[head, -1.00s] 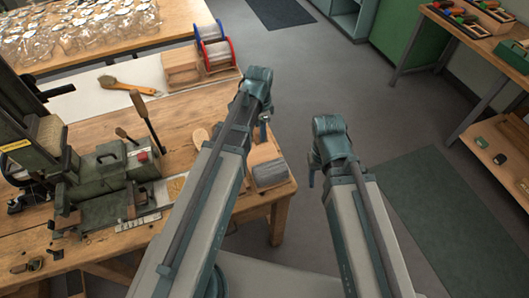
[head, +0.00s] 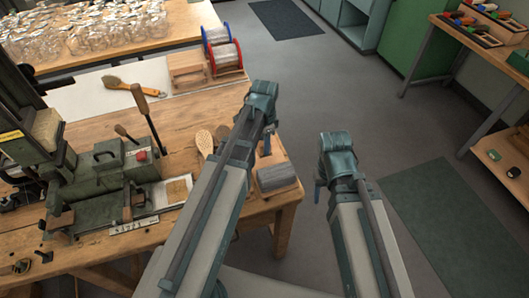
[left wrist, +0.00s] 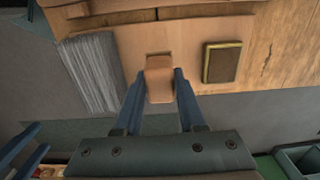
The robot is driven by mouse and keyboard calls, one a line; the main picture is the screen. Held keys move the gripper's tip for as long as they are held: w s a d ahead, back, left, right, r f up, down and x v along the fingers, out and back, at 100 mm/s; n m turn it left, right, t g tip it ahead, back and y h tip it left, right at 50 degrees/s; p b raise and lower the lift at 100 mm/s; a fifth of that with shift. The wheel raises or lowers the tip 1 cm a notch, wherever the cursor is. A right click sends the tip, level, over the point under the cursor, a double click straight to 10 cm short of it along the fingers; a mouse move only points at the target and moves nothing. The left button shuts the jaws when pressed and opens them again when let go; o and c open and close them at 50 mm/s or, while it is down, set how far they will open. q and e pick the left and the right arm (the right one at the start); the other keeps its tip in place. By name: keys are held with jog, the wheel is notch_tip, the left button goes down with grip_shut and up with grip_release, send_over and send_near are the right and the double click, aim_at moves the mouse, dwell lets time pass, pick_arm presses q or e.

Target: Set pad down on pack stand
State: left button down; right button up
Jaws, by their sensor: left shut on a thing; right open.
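My left gripper (left wrist: 158,88) is shut on a tan block with a rounded end (left wrist: 159,78), seen between its blue fingers in the left wrist view. I take this block to be the pad or its grip; its underside is hidden. In the head view the left gripper (head: 267,142) hangs over the bench's right corner, beside a wooden stand (head: 283,190) with a grey bristle pack (head: 274,176). The grey pack (left wrist: 93,72) also shows left of the held block in the wrist view. My right gripper (head: 318,190) is open, over the floor off the bench.
A dark pad with a yellowish border (left wrist: 221,62) lies on wood right of the held block. A green machine (head: 105,170) with levers stands on the bench. A perforated paddle (head: 204,142) and wire spools (head: 226,58) are nearby.

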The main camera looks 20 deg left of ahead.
pick_arm(q)
jog(key=shift+f+b, duration=1.4)
jog(key=shift+f, duration=0.3)
jog(key=shift+f, duration=0.15)
jog(key=c, duration=0.5)
grip_release()
notch_tip(320, 180, up, 12)
jog(key=p, duration=1.2)
jog(key=shift+r, duration=0.25)
jog(key=s+d+n+y, duration=0.1)
jog(key=s+d+n, duration=0.6)
jog(key=s+d, duration=0.3)
jog(key=s, duration=0.4)
jog(key=shift+s+d, duration=0.15)
jog(key=shift+d, duration=0.1)
